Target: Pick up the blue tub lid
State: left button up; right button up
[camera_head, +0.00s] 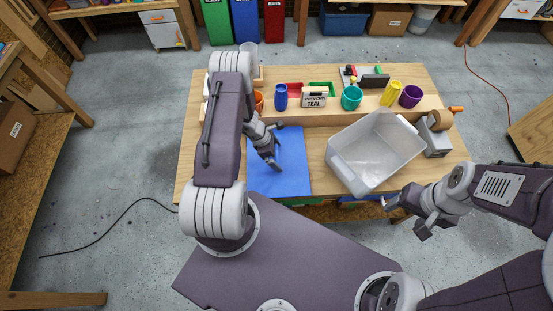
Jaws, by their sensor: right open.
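A flat blue rectangular panel (295,175), which looks like the blue tub lid, lies on the wooden table, reaching its front edge. My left gripper (275,163) is over the panel's left part, pointing down. I cannot tell whether it touches the panel or whether its jaws are apart. A clear plastic tub (372,150) stands to the right of the panel, open at the top and looking empty. My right gripper (404,218) is open and empty, near the table's front edge, just in front of the tub's right side.
A grey device with a brown roll (436,135) stands right of the tub. Bare tabletop shows between panel and tub.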

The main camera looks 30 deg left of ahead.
aim_at(277, 154)
pick_arm(q)
jog(key=shift+d, duration=0.1)
jog(key=c, duration=1.1)
jog(key=shift+o, duration=0.2)
jog(key=shift+r, duration=0.1)
jog(key=shift+r, duration=0.25)
notch_tip(277, 154, up, 17)
jog(key=p, duration=0.1)
jog(key=shift+r, duration=0.2)
